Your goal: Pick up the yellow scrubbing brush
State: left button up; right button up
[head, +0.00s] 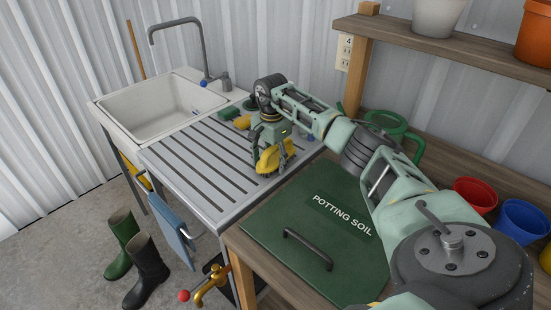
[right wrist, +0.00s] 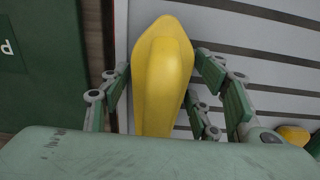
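The yellow scrubbing brush (head: 269,160) is at the right part of the slatted grey drainboard (head: 190,165) beside the sink. My right gripper (head: 272,145) reaches down over it from above, with fingers on both sides. I cannot tell whether the brush touches the drainboard. Its bristles are hidden. My left gripper is out of view.
A yellow sponge-like item (head: 242,122) and a green one (head: 229,113) lie behind the brush. The white sink (head: 160,105) is at the left. A green potting soil lid (head: 310,240) and a green watering can (head: 395,130) are at the right, below a wooden shelf (head: 450,50).

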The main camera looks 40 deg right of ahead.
jog(key=c, duration=0.9)
jog(key=shift+o, duration=0.2)
jog(key=shift+r, duration=0.15)
